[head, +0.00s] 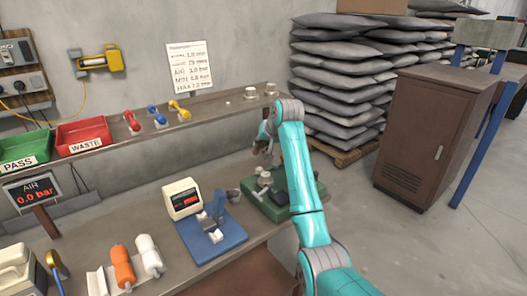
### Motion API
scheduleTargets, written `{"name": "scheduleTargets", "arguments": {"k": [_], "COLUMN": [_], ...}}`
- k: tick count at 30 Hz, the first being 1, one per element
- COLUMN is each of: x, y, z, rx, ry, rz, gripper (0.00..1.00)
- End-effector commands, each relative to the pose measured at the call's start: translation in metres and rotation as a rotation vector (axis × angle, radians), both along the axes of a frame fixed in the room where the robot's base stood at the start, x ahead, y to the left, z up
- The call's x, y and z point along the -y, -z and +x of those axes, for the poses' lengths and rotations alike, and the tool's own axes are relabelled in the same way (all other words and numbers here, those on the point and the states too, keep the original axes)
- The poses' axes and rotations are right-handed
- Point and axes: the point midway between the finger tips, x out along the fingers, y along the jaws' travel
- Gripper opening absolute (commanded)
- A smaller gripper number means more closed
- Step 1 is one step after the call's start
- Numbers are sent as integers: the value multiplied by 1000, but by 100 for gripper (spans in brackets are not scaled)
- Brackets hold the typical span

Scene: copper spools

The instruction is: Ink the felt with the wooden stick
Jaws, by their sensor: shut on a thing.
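My gripper (264,146) is small and dark at the end of my teal arm, above the green block on the bench's right end. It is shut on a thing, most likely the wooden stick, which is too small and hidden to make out. The green block (257,208) carries pale round parts (264,180). I cannot tell whether any of them is the felt. A small grey cup (233,195) stands just left of the block. My arm hides part of the block's right side.
A blue fixture (212,240) and a white box with a red display (182,198) stand left of the green block. Red and green trays, several coloured-handled tools and pale spools line the back shelf. A brown cabinet (425,135) and stacked sacks (340,75) stand right.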

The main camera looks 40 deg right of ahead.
Motion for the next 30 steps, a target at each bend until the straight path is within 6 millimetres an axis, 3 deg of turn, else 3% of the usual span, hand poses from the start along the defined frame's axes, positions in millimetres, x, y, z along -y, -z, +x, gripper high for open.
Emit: {"name": "scheduleTargets", "arguments": {"k": [9, 30], "x": [-4, -5], "y": [-26, -28], "z": [6, 7], "rx": [0, 0], "ry": [-1, -1], "rz": [0, 0], "gripper": [0, 0]}}
